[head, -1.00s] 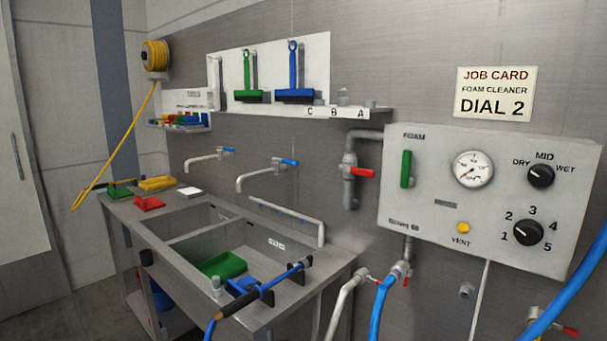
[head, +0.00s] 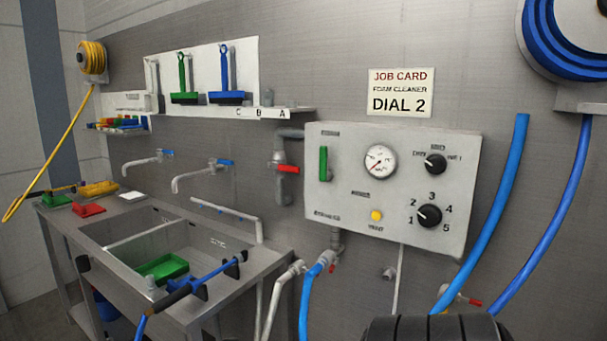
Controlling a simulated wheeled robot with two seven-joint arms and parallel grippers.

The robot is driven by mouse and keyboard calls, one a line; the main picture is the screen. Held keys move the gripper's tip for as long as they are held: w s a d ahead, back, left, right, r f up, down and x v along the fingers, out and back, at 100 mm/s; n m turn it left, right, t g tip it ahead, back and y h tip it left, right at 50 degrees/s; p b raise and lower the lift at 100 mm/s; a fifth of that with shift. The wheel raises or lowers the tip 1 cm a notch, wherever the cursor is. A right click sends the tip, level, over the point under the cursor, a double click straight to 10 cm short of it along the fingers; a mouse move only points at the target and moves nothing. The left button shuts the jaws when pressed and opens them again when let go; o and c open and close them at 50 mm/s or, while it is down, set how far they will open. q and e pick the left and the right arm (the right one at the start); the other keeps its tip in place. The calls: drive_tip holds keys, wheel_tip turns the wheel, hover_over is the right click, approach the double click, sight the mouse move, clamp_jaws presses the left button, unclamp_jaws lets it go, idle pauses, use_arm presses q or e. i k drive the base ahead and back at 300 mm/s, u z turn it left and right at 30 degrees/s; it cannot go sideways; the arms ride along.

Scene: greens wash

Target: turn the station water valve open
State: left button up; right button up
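A valve with a red lever (head: 288,169) sits on the grey pipe just left of the grey control panel (head: 330,209). Its lever lies roughly level, across the upright pipe. A smaller red lever (head: 332,268) shows at the blue hose joint below the panel. Another red lever (head: 475,302) shows low at the right, behind the blue hose. No label tells which of these is the station water valve. Neither of my grippers is in view. A black ribbed shape (head: 435,328) at the bottom edge may be part of my arm; no fingers show on it.
The panel carries a green handle (head: 323,163), a gauge (head: 380,161) and two black knobs. A steel sink (head: 110,262) stands at the left. A thick blue hose (head: 490,215) and a blue hose reel (head: 560,60) are at the right.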

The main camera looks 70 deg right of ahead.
sight(276, 166)
drive_tip(key=k, duration=0.45)
drive_tip(key=z, duration=0.75)
